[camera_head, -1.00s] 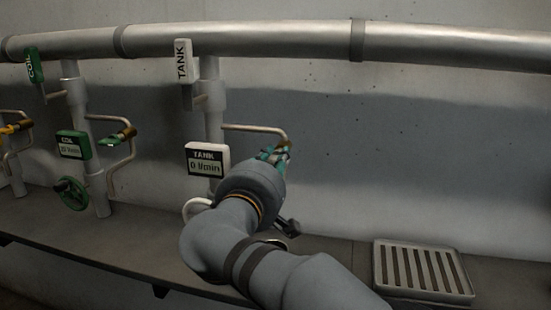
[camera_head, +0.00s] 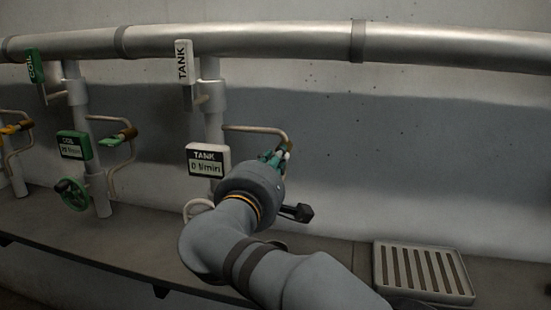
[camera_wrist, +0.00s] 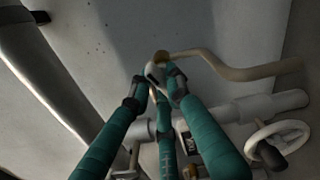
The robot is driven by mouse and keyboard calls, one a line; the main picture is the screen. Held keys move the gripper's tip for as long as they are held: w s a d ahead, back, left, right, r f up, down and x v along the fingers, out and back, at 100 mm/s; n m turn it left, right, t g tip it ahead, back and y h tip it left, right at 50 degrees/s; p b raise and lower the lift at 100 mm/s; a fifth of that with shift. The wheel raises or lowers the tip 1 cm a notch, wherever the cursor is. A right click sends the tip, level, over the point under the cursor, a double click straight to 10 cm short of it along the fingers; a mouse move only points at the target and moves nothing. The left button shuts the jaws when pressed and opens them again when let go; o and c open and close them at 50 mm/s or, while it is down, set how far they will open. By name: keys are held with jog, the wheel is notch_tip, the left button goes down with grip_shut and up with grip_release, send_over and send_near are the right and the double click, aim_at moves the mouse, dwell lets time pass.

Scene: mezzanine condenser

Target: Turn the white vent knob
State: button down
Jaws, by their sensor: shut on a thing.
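The white vent knob (camera_wrist: 153,73) shows in the wrist view at the brass end of a thin bent tube (camera_wrist: 230,70). My gripper (camera_wrist: 157,80) has teal fingers, and their dark tips are closed around the knob. In the head view my gripper (camera_head: 276,157) is at the outer end of the bent tube (camera_head: 255,129) on the TANK branch. The knob is mostly hidden there by the fingers and wrist. The TANK display (camera_head: 207,161) is just left of my gripper.
A white handwheel (camera_head: 198,209) is partly behind my arm, low on the TANK pipe. The green COIL branch has a display (camera_head: 73,146) and handwheel (camera_head: 70,193) further left. A slatted grate (camera_head: 423,244) lies at right on the ledge. The wall right of my gripper is clear.

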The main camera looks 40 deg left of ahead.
jog(key=n+p, duration=0.1)
jog(key=n, duration=0.4)
jog(key=shift+n, duration=0.3)
jog(key=shift+a+f+n+p, duration=0.1)
jog(key=shift+n+p, duration=0.8)
jog(key=shift+n, duration=0.9)
jog(key=c, duration=1.7)
grip_release()
jog(key=shift+c, duration=0.2)
jog(key=shift+o, duration=0.5)
jog(key=v, duration=1.2)
